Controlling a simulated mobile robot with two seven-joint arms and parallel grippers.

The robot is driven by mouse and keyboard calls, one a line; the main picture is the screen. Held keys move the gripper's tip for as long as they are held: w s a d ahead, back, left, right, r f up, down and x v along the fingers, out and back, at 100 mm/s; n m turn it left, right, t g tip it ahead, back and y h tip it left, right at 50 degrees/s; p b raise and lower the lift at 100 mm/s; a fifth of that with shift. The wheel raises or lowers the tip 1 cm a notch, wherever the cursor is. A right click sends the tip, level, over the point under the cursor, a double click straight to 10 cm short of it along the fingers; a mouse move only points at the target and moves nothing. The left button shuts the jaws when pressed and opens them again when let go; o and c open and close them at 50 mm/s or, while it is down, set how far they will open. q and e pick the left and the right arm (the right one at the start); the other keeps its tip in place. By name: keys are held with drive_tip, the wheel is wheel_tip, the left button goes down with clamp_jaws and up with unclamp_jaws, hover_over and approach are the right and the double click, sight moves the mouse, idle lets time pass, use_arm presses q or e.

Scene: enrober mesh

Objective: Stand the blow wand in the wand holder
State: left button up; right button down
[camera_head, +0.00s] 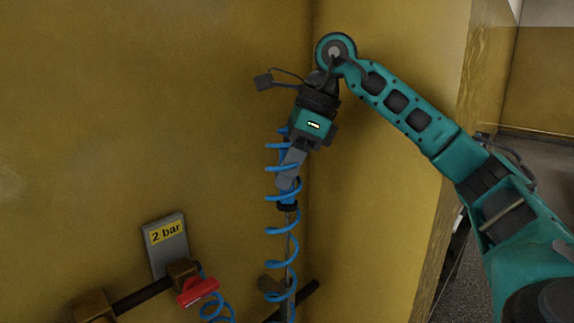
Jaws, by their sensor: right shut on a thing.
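My right gripper (289,171) is shut on the blow wand (288,193), near the corner of the yellow walls. The wand has a blue body, a dark collar and a thin grey tube pointing almost straight down. A blue coiled hose (283,229) hangs along it, and its loops cross in front of the tube. A dark bracket (302,299) at the bottom of the view may be the wand holder. The tube's lower end is hidden among the coils there, so I cannot tell whether it is in the bracket. My left gripper is out of view.
A grey plate with a yellow "2 bar" label (165,233) is on the left wall. Below it are a dark pipe (143,296) and a valve with a red handle (197,291). The right wall ends at an edge (459,130), with floor beyond.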

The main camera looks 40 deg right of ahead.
sight(285, 202)
drive_tip(key=shift+f+b, duration=0.45)
drive_tip(key=shift+f, duration=0.3)
drive_tip(key=shift+f+b, duration=0.6)
drive_tip(key=shift+f, duration=0.25)
drive_tip(key=shift+f+b, duration=0.7)
drive_tip(key=shift+f, duration=0.25)
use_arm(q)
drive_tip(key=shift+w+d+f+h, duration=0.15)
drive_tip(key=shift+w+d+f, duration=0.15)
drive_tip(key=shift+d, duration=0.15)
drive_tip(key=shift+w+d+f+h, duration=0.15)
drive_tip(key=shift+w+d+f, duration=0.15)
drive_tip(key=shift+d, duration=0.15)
use_arm(e)
drive_tip(key=shift+f, duration=0.1)
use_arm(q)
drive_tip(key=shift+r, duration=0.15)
